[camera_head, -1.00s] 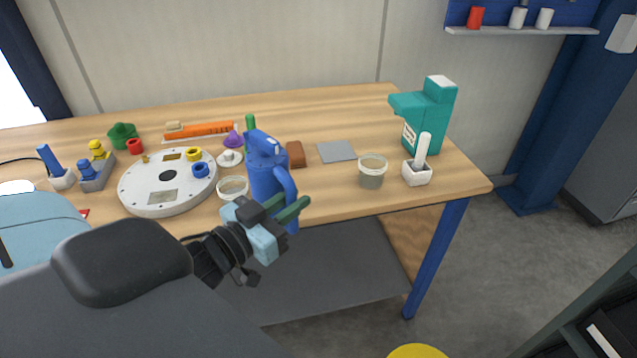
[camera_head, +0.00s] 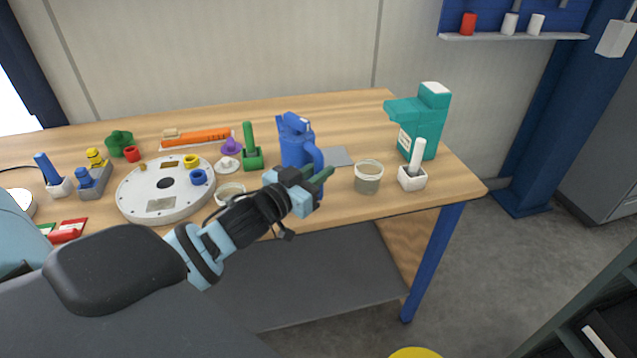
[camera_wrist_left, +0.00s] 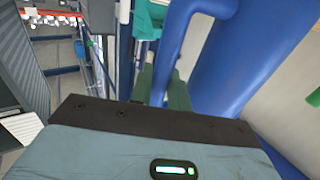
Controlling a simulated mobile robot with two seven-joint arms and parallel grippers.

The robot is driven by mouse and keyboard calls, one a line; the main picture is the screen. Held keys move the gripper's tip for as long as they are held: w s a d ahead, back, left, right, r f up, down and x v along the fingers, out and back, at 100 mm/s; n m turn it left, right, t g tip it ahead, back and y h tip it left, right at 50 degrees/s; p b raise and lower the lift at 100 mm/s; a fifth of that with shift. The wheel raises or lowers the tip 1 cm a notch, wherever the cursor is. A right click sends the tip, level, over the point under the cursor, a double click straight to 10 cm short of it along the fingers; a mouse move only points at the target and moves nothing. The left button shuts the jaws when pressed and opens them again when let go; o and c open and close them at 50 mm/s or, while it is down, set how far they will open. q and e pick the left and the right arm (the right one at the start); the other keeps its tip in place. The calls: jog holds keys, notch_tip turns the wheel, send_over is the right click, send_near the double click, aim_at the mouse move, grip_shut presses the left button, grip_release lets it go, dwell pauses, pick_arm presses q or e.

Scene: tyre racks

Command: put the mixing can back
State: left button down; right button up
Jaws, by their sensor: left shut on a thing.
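The blue mixing can (camera_head: 296,145) is upright above the middle of the workbench, its spout up and its handle toward the right and front. My left gripper (camera_head: 320,182) is shut on the can's handle. In the left wrist view the blue handle (camera_wrist_left: 178,45) runs down between the green fingers (camera_wrist_left: 162,88), with the can's body (camera_wrist_left: 235,65) beside it. I cannot tell whether the can's base touches the table. A flat grey square pad (camera_head: 340,156) lies just behind and right of the can, partly hidden by it. My right gripper is not in view.
A translucent cup (camera_head: 368,178), a white pot with a pestle-like stick (camera_head: 412,178) and a teal dispenser (camera_head: 430,120) stand right of the can. A green post (camera_head: 250,150), a cup (camera_head: 230,190) and a round grey plate (camera_head: 150,205) are left. The front edge is close.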

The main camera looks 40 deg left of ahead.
pick_arm(q)
jog(key=shift+w+f, duration=0.2)
jog(key=shift+f, duration=1.5)
jog(key=shift+f, duration=0.2)
jog(key=c, duration=1.3)
grip_release()
jog(key=shift+c, duration=0.2)
jog(key=shift+r, duration=0.1)
jog(key=shift+s, duration=0.15)
jog(key=s+a+b, duration=0.1)
jog(key=s, duration=1)
jog(key=shift+s+a, duration=0.25)
jog(key=shift+s, duration=0.1)
